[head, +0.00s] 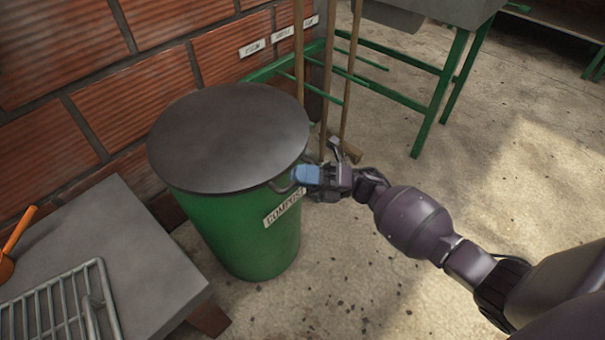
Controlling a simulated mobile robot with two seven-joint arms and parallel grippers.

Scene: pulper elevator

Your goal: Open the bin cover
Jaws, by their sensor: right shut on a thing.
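The green bin (238,225) labelled "COMPOST" stands upright on the floor against the brick wall. Its round dark grey cover (228,135) sits flat on top and looks closed. A small handle (283,187) sticks out from the cover's right front edge. My right gripper (305,176), with blue fingertips, reaches in from the right and is shut on this handle. The fingertips partly hide the handle. My left gripper is not in view.
A grey table (150,255) with a wire rack (62,305) and an orange-handled tool (18,232) is at the lower left. Wooden poles (352,75) and a green frame (440,90) stand behind the bin. The concrete floor at right is open.

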